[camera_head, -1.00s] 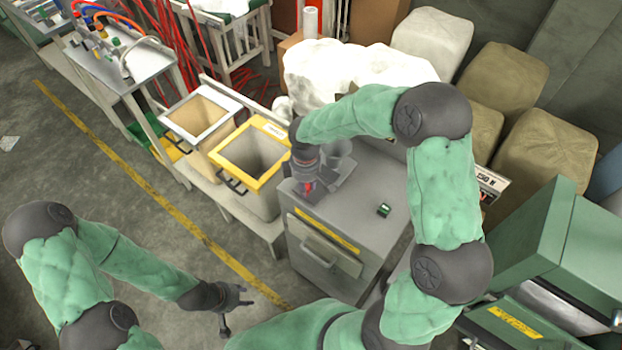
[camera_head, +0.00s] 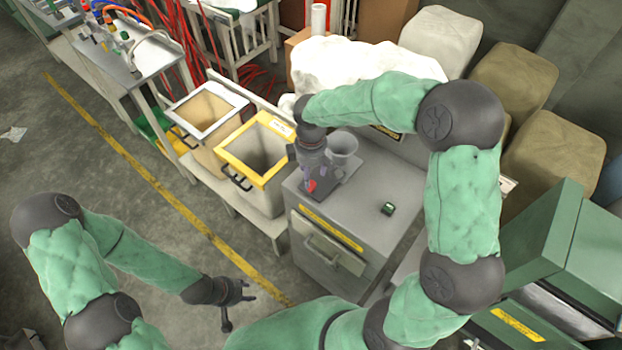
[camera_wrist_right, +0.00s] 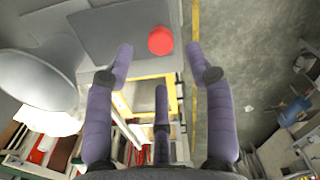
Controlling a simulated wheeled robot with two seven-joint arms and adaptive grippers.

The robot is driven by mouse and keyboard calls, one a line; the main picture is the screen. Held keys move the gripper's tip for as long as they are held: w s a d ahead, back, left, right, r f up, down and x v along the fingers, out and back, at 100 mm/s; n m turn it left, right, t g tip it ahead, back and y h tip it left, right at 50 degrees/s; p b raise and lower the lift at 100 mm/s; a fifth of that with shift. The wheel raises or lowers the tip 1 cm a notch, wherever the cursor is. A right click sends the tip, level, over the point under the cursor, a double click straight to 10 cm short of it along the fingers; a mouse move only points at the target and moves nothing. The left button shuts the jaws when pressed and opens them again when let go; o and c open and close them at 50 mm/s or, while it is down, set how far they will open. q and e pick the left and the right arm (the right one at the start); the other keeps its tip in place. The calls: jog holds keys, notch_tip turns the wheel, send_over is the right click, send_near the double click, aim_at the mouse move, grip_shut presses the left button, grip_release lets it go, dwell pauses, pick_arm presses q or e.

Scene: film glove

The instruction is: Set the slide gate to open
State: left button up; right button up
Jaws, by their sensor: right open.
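The slide gate's red knob (camera_head: 311,186) shows at the front of a dark plate on top of the grey cabinet (camera_head: 390,170), beside a grey funnel (camera_head: 343,146). My right gripper (camera_head: 310,176) is just above the knob and partly covers the gate in the head view. In the right wrist view, the round red knob (camera_wrist_right: 160,41) appears between the open fingertips of my right gripper (camera_wrist_right: 159,52), with no visible contact. The dark plate (camera_wrist_right: 110,28) lies left of it. My left gripper (camera_head: 236,300) hangs open and empty over the floor at lower left.
A yellow-rimmed bin (camera_head: 227,160) and a white-rimmed bin (camera_head: 190,133) stand left of the cabinet. A small green item (camera_head: 388,209) lies on the cabinet top. A white sack (camera_head: 350,65) is behind. Green boxes (camera_head: 560,230) stand at right.

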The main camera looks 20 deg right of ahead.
notch_tip(320, 180, up, 6)
jog(key=shift+r, duration=0.25)
dwell(0.5)
